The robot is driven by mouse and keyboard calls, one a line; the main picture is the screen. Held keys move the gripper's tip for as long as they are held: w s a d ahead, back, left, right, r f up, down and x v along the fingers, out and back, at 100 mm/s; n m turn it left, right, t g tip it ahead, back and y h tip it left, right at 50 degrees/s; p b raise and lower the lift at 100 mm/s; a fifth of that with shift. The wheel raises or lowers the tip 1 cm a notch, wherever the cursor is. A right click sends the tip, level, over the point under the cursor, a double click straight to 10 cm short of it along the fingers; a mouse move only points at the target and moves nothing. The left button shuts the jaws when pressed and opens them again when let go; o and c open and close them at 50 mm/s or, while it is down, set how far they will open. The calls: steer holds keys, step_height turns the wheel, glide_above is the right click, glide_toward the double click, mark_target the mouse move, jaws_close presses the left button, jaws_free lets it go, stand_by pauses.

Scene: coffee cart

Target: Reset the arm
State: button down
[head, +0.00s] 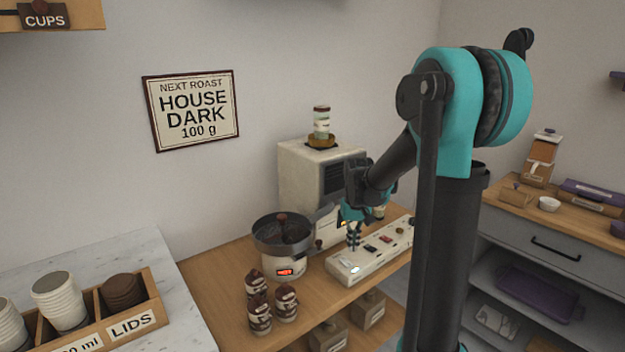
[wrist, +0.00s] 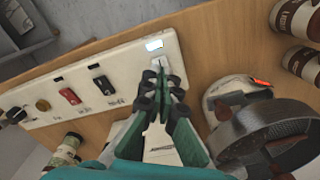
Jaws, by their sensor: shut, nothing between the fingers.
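My arm stands in the right middle of the head view and reaches down to the counter. My gripper (head: 354,238) is shut with nothing in it. It is over the far-left end of a white switch panel (head: 376,262). In the wrist view the shut fingertips (wrist: 160,68) point at a small light-coloured switch beside a lit white-blue lamp (wrist: 154,44). I cannot tell whether the tips touch the switch. The panel (wrist: 90,80) also carries a red switch (wrist: 70,96), a dark switch (wrist: 104,86) and a round knob (wrist: 42,104).
A round pan on a scale (head: 285,250) with a red display stands left of the panel. Several brown-and-white canisters (head: 260,302) stand in front of it. A white roaster machine (head: 302,185) is behind. A cup and lid crate (head: 150,318) sits at front left. Shelves (head: 555,240) are at right.

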steer(key=s+d+f+t, duration=0.1)
steer(key=s+f+t, duration=0.1)
steer(key=s, duration=0.8)
steer(key=s+d+f+m+t, duration=0.1)
steer(key=s+d+f, duration=0.1)
steer(key=s, duration=0.8)
steer(key=shift+s+d+f+t, duration=0.2)
steer(key=shift+d+f+t, duration=0.1)
steer(key=shift+t, duration=0.1)
